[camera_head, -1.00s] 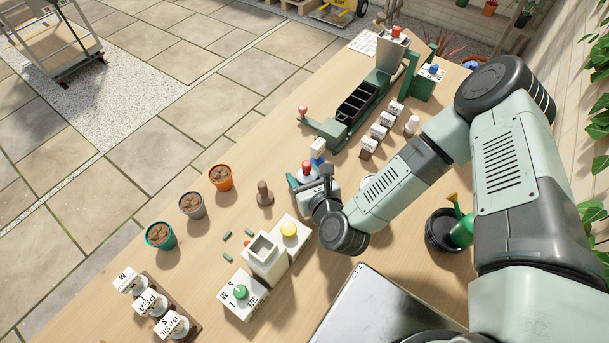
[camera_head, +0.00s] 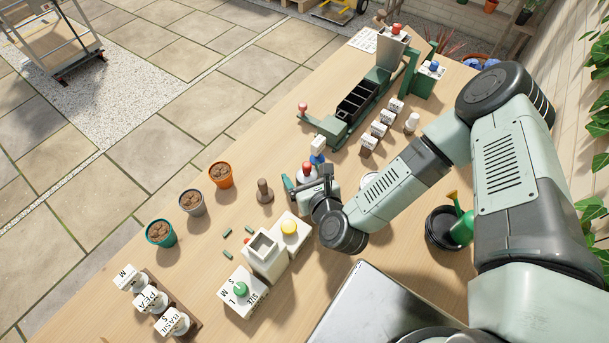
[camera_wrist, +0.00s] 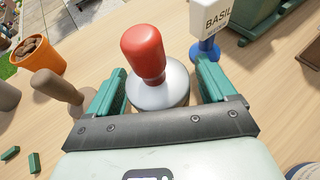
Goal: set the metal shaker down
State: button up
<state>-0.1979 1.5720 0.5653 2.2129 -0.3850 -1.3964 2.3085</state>
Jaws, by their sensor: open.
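The metal shaker (camera_wrist: 158,92), a silvery round body with a red knob on top, stands upright on the wooden table between the fingers in the wrist view. In the head view its red top (camera_head: 307,168) shows just beyond my gripper (camera_head: 301,184), and its body is partly hidden. My gripper (camera_wrist: 162,88) is open, with one teal finger on each side of the shaker. A narrow gap shows between each finger and the shaker.
A blue-based stand with a BASIL label (camera_wrist: 208,45) is close beyond the right finger. A brown wooden dibber (camera_wrist: 60,88) stands to the left. Three pots, including an orange one (camera_head: 221,176), and a white block with a yellow knob (camera_head: 289,229) are nearby.

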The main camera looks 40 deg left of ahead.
jog(key=v, duration=0.3)
jog(key=r+v, duration=0.1)
jog(key=v, duration=0.1)
jog(key=shift+s+d+r, duration=0.1)
jog(key=shift+d, duration=0.05)
notch_tip(320, 180, up, 7)
jog(key=w+d+r+n+g+h, duration=0.2)
jog(key=w+d+r+n+h, duration=0.2)
jog(key=w+d+n, duration=0.75)
jog(key=w+d+r+n+h, duration=0.1)
jog(key=d+r+n+h, duration=0.4)
jog(key=d+r+n, duration=0.45)
jog(key=s+d+r+n+h, duration=0.1)
jog(key=s+d+r+n, duration=0.1)
jog(key=s+d+r, duration=0.3)
jog(key=s+d+r+n+h, duration=0.1)
jog(key=s+d+r, duration=0.5)
jog(key=s+r, duration=0.5)
notch_tip(320, 180, up, 5)
jog(key=shift+f+n+t+h, duration=0.25)
jog(key=shift+n+t+h, duration=0.05)
jog(key=shift+n, duration=0.1)
